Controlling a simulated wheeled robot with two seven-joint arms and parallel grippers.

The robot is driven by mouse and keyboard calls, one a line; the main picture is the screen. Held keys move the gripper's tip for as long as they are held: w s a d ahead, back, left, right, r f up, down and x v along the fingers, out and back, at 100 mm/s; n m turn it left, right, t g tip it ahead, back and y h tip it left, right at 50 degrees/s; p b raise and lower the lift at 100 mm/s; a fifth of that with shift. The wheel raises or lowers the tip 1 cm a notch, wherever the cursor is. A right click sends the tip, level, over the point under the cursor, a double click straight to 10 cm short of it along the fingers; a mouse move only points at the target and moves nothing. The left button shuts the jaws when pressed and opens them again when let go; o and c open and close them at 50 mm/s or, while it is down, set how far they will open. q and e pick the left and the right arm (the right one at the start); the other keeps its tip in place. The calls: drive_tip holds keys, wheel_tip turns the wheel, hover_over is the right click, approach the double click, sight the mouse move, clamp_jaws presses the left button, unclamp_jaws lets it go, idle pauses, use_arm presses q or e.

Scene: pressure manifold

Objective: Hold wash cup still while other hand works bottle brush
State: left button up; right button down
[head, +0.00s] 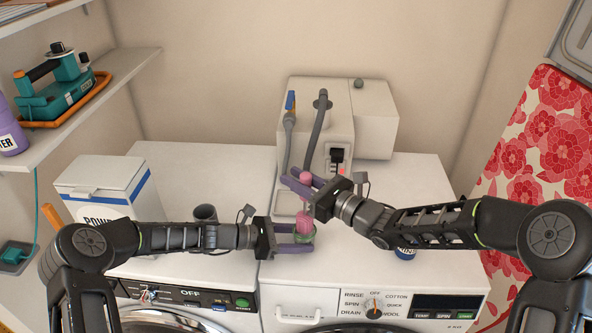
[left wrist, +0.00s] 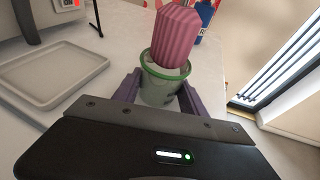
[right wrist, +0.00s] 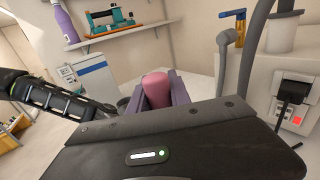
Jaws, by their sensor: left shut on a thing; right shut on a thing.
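The wash cup (head: 304,237) is a clear cup with a green rim on top of the right-hand machine. It also shows in the left wrist view (left wrist: 158,88). My left gripper (head: 296,239) is shut on the cup, a purple finger on each side. The bottle brush (head: 304,222) has a pink ribbed head, which stands in the cup's mouth in the left wrist view (left wrist: 176,38). My right gripper (head: 306,186) is shut on the brush's pink upper end, above the cup; that end also shows in the right wrist view (right wrist: 157,88). The brush's lowest part is hidden inside the cup.
A white device with grey hoses (head: 318,125) stands behind, with a shallow grey tray (left wrist: 50,72) in front of it. A white powder box (head: 100,188) and a dark cup (head: 205,212) stand left. A blue container (head: 405,252) is right, partly behind my right arm.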

drive_tip(key=shift+f, duration=2.4)
drive_tip(key=shift+f, duration=0.4)
drive_tip(key=shift+d, duration=0.1)
drive_tip(key=shift+d, duration=0.25)
drive_tip(key=shift+w+a, duration=0.1)
drive_tip(key=shift+w, duration=0.25)
drive_tip(key=shift+a, duration=0.1)
drive_tip(key=shift+a, duration=0.25)
